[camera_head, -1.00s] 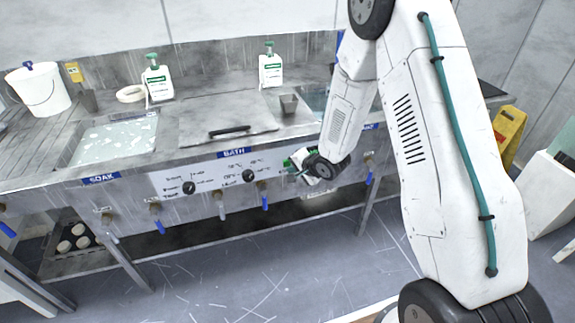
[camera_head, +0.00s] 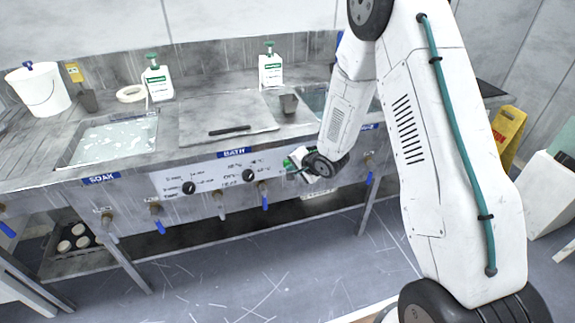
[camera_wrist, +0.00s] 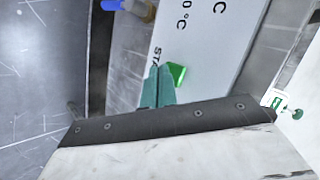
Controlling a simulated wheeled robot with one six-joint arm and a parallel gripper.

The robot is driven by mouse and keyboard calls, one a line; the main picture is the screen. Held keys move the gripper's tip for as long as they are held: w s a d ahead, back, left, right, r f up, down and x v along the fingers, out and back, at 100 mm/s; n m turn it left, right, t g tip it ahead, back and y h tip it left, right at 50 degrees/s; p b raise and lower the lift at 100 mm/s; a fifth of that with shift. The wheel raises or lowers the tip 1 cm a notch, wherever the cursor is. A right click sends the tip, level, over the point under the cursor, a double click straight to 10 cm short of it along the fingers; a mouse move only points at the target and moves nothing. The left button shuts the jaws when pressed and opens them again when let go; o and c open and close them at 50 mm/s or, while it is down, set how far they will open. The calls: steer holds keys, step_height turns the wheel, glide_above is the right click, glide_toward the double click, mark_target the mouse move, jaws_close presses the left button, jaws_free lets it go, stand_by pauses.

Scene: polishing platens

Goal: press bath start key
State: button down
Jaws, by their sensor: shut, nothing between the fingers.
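The bath start key is a small green block (camera_wrist: 177,74) on the white control panel (camera_wrist: 205,45), beside printed letters reading "STA" in the wrist view. My gripper (camera_wrist: 157,72) has teal fingers, shut together and empty, with their tips right beside the key and partly over its edge. I cannot tell whether they touch it. In the head view my gripper (camera_head: 291,166) is at the right end of the panel under the blue BATH label (camera_head: 234,153). The key is hard to separate from my gripper there.
Two black knobs (camera_head: 189,188) and (camera_head: 249,176) sit on the panel left of my gripper. Blue-handled taps (camera_head: 265,197) hang below. A flat lid (camera_head: 205,112) with a black handle covers the bath. The soak basin (camera_head: 112,140) is at left; floor in front is clear.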

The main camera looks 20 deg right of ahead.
steer(key=shift+w, duration=0.5)
stand_by(0.7)
stand_by(0.3)
steer(key=shift+s, duration=0.95)
steer(key=shift+s, duration=2.5)
